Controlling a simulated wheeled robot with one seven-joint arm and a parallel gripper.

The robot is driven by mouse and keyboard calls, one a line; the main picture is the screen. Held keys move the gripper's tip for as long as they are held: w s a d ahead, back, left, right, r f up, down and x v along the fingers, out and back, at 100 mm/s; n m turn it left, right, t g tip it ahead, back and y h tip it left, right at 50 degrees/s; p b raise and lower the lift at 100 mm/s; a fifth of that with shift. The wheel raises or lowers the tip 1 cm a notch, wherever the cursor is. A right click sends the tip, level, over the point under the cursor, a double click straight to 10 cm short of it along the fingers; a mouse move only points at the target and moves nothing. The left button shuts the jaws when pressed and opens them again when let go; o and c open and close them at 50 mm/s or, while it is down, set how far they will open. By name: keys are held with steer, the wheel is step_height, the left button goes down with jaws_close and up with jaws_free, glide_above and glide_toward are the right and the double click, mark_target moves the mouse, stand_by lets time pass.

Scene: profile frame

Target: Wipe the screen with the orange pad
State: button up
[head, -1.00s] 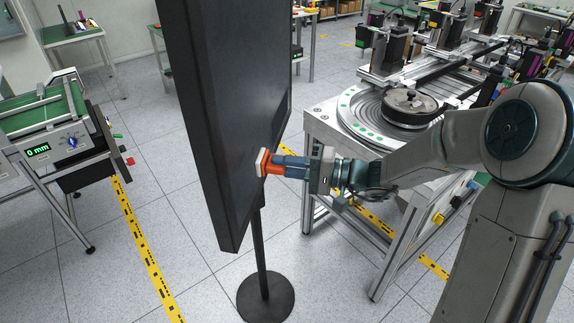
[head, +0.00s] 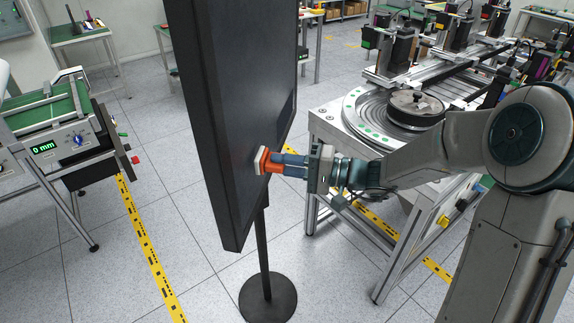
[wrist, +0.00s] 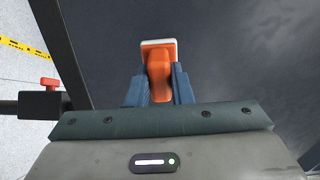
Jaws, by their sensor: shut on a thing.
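The screen (head: 235,120) is a tall dark panel, upright on a thin pole with a round base, seen at a slant in the head view. Its dark face (wrist: 220,70) fills much of the wrist view, with a paler hazy patch at the right. My gripper (head: 286,163) is to the right of the screen, in front of its face. Its blue fingers (wrist: 159,86) are shut on the orange pad (head: 270,162). The pad's pale front (wrist: 158,43) faces the screen, at its lower part. It looks at or very near the surface; contact cannot be told for certain.
A machine table with a round plate (head: 375,120) stands right of the screen, behind my arm. A green conveyor (head: 45,112) with a display stands at the left. The stand's round base (head: 268,297) is on the floor. Floor between is clear, with yellow tape (head: 140,230).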

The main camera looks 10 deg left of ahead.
steer(key=shift+a, duration=0.45)
steer(key=w+b, duration=0.2)
steer(key=w, duration=0.2)
steer(key=shift+d, duration=0.1)
steer(key=shift+f, duration=0.1)
steer(key=shift+b, duration=0.3)
steer(key=shift+s+a+b, duration=0.2)
steer(key=shift+s+b, duration=0.7)
steer(key=shift+s, duration=1.2)
steer(key=shift+a, duration=0.1)
